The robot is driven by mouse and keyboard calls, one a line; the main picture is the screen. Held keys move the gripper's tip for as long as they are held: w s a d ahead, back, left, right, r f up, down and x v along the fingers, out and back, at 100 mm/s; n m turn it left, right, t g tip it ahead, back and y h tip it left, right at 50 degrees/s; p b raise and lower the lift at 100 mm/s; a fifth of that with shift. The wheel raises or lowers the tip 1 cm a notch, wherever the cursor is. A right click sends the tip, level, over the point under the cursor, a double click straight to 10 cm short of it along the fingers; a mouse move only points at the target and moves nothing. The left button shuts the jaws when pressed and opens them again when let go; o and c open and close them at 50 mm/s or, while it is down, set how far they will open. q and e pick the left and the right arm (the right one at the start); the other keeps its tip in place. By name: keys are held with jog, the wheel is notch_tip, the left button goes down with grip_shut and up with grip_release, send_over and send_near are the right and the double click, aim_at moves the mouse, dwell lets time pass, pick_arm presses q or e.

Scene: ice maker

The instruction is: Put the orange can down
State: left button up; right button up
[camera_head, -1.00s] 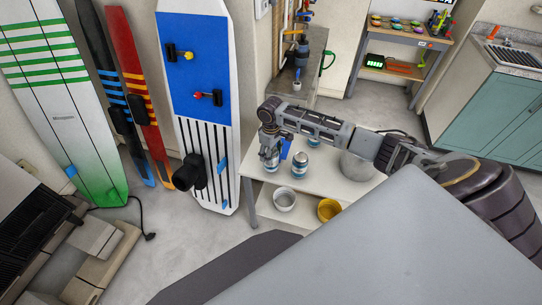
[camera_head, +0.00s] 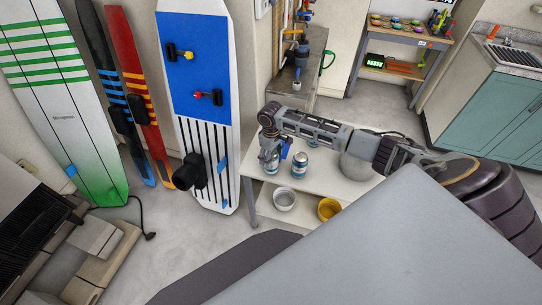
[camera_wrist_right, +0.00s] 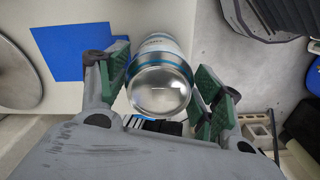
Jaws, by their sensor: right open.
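No orange colour shows on any can. A silver can with a pale and blue label (camera_head: 271,168) stands near the left end of the white table (camera_head: 325,187). My right gripper (camera_head: 268,153) is over it, coming from above. In the right wrist view the can (camera_wrist_right: 160,88) lies between the open green-padded fingers of my right gripper (camera_wrist_right: 163,80), its shiny round end toward the camera. Whether a pad touches it I cannot tell. A second similar can (camera_head: 300,166) stands just to its right. My left gripper is not in view.
A blue flat piece (camera_wrist_right: 62,48) lies beside the can. A round grey metal object (camera_head: 357,167) sits right on the table. A white bowl (camera_head: 284,200) and a yellow bowl (camera_head: 328,208) are below the tabletop. A white-blue board (camera_head: 208,110) stands left of the table.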

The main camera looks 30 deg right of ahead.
jog(key=shift+r, duration=0.1)
notch_tip(320, 180, up, 12)
dwell(0.8)
dwell(0.3)
